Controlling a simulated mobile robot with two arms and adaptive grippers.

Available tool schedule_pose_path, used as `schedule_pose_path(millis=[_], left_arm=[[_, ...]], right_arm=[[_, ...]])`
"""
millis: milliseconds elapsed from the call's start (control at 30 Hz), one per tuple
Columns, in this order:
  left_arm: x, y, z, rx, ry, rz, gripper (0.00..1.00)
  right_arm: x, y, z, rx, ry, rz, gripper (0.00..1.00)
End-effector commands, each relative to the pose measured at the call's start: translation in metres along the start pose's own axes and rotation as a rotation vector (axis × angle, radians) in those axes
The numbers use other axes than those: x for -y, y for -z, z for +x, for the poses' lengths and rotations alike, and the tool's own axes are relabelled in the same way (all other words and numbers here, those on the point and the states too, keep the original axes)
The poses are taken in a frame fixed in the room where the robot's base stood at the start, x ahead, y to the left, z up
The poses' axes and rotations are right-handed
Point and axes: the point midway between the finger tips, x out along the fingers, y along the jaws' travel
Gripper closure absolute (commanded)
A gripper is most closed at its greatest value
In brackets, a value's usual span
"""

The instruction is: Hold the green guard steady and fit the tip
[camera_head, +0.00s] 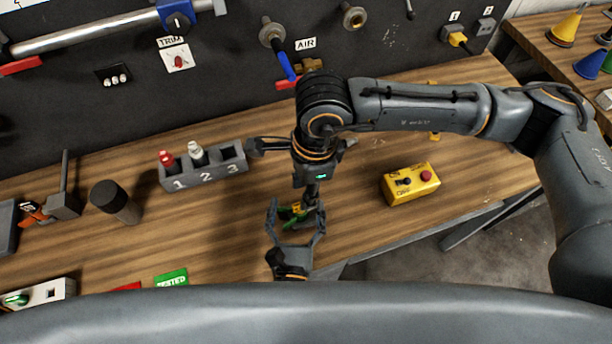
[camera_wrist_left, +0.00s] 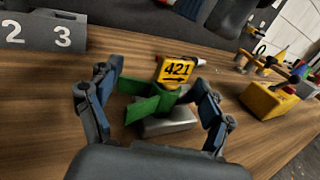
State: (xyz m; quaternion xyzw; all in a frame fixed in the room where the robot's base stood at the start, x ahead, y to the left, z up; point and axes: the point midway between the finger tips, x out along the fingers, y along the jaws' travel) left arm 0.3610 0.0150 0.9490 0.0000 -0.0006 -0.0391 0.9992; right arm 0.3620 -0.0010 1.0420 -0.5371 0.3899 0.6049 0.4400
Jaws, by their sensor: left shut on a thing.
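The green guard (camera_wrist_left: 150,104) sits low over the table with a yellow 421 tag (camera_wrist_left: 177,71) and a pale grey block (camera_wrist_left: 168,123) beside it. In the head view the guard (camera_head: 287,214) is partly hidden. My left gripper (camera_head: 297,212) comes up from the bottom edge, shut on the guard with a finger on each side. My right gripper (camera_head: 312,192) points down just above the guard; its fingertips are too small and covered to read. A small red and white piece (camera_wrist_left: 198,62) shows behind the tag, its support unclear. A numbered rack (camera_head: 205,175) holds a red-topped and a white-topped piece; slot 3 is empty.
A yellow button box (camera_head: 410,184) stands to the right near the table edge. A dark cylinder (camera_head: 117,203) and a green TESTED card (camera_head: 171,278) are on the left. The back panel carries a blue-handled air valve (camera_head: 285,66). Table between rack and cylinder is clear.

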Motion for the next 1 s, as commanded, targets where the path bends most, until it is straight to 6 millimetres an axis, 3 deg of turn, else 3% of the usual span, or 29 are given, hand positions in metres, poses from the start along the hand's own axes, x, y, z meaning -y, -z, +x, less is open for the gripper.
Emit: schedule_pose_path(millis=[400,1000], left_arm=[[0.0,0.003,-0.001,-0.005,0.002,0.003,0.69],[0.0,0.003,-0.001,-0.005,0.002,0.003,0.69]], right_arm=[[-0.001,0.0,0.044,0.001,-0.002,-0.001,0.67],[-0.001,0.0,0.051,0.001,-0.001,-0.002,0.67]])
